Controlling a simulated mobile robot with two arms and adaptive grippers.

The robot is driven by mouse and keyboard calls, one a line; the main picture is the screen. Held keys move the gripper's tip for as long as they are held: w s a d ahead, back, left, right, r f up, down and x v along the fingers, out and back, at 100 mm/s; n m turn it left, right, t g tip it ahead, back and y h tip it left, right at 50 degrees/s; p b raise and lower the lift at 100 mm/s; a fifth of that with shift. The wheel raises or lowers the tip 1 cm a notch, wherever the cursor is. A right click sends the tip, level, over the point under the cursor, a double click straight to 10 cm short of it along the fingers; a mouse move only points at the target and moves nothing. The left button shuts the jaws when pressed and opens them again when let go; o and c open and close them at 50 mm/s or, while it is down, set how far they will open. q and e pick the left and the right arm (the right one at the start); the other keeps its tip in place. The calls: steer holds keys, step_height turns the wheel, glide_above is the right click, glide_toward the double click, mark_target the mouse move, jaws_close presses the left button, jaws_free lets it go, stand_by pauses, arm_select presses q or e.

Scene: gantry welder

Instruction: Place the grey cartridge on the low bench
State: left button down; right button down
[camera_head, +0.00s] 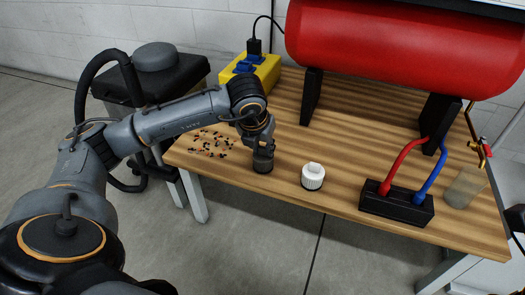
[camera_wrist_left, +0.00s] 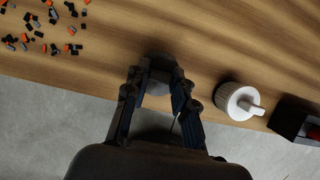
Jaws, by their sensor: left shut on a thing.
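My left gripper (camera_head: 263,146) reaches over the front edge of the wooden bench (camera_head: 340,140). It is shut on the grey cartridge (camera_head: 263,164), a short dark grey cylinder held upright. The cartridge's base is at or just above the bench top near the front edge; I cannot tell if it touches. In the left wrist view the fingers (camera_wrist_left: 158,95) close around the cartridge (camera_wrist_left: 160,67), which they partly hide. I cannot tell whether this bench is the low bench. My right gripper is not in view.
A white ribbed cartridge (camera_head: 313,177) stands to the right of the gripper. A black block (camera_head: 396,205) with red and blue hoses and a translucent cup (camera_head: 464,187) are further right. Small loose parts (camera_head: 212,144) lie left. A red tank (camera_head: 400,45) stands behind.

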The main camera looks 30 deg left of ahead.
arm_select(q)
steer(key=c, duration=1.1)
jaws_free()
